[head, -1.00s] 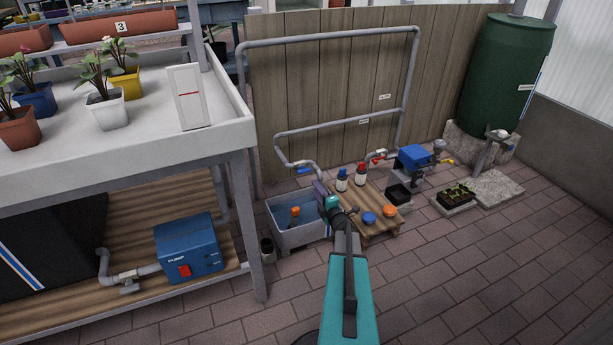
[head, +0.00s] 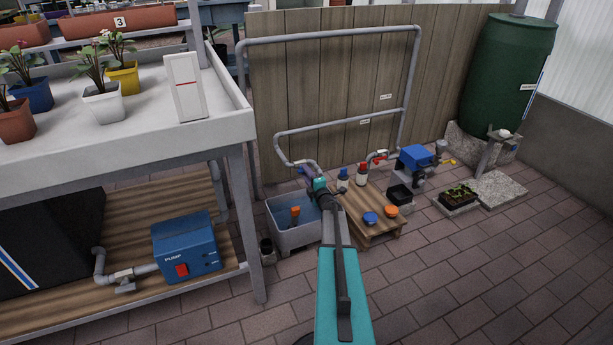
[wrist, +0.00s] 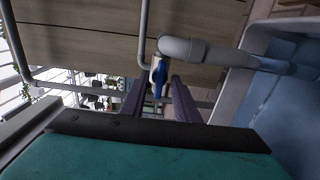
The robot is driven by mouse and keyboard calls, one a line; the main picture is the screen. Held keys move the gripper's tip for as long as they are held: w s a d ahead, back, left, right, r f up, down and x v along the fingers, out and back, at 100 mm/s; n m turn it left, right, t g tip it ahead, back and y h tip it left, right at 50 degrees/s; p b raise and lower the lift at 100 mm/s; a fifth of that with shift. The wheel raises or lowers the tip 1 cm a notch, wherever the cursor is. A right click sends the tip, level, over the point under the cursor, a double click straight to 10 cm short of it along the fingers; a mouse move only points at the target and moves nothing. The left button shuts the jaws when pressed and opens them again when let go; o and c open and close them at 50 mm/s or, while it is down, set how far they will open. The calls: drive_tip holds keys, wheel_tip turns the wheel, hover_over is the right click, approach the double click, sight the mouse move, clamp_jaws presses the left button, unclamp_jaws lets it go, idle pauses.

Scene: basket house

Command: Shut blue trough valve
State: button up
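The blue trough valve shows in the wrist view as a blue lever (wrist: 158,79) on a grey pipe, seen in line with the gap between my fingertips. My gripper (wrist: 160,95) is open, its two purple fingers on either side of that gap. I cannot tell whether the lever is inside the gap or just beyond it. In the head view my gripper (head: 308,174) is at the pipe end above the grey trough (head: 290,236) and mostly hides the valve. The trough holds an upright orange-topped item (head: 295,214).
A low wooden table (head: 362,205) with blue-capped and red-capped bottles and blue and orange lids stands right of the trough. A red valve (head: 379,159) and a blue pump box (head: 416,157) are behind it. A white bench (head: 130,140) stands left.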

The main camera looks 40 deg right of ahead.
drive_tip(key=shift+w, duration=0.15)
clamp_jaws()
drive_tip(key=shift+r+m+p, duration=0.1)
drive_tip(key=shift+m+p, duration=0.3)
drive_tip(key=shift+p, duration=0.2)
drive_tip(key=shift+m+p, duration=8.3)
drive_tip(key=shift+m, duration=0.3)
